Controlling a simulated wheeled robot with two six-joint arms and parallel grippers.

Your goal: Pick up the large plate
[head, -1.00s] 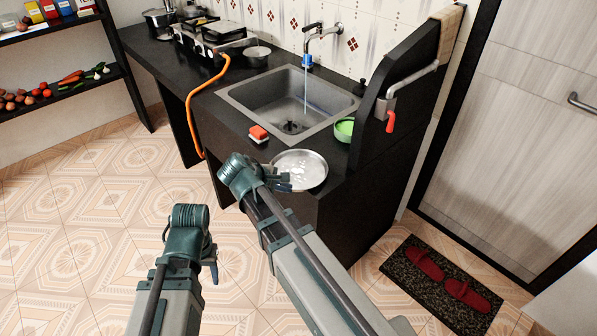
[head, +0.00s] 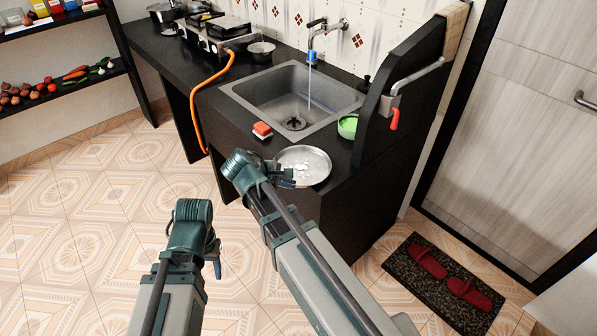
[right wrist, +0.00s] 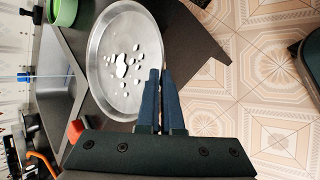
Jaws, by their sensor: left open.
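The large plate (head: 310,160) is a round metal plate with white foamy spots, near the front edge of the black counter, in front of the sink. It also shows in the right wrist view (right wrist: 110,45). My right gripper (head: 290,180) is at the plate's near rim. In the right wrist view its two fingers (right wrist: 161,80) are close together with the rim between them, shut on it. The plate appears still at counter level; any small gap beneath it cannot be seen. My left gripper (head: 215,258) is empty and open, low over the floor, away from the counter.
The sink (head: 292,95) with running water lies behind the plate. A red and white sponge (head: 262,130) is left of the plate and a green bowl (head: 348,126) right of it. A black side panel (head: 400,90) rises at the counter's right end.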

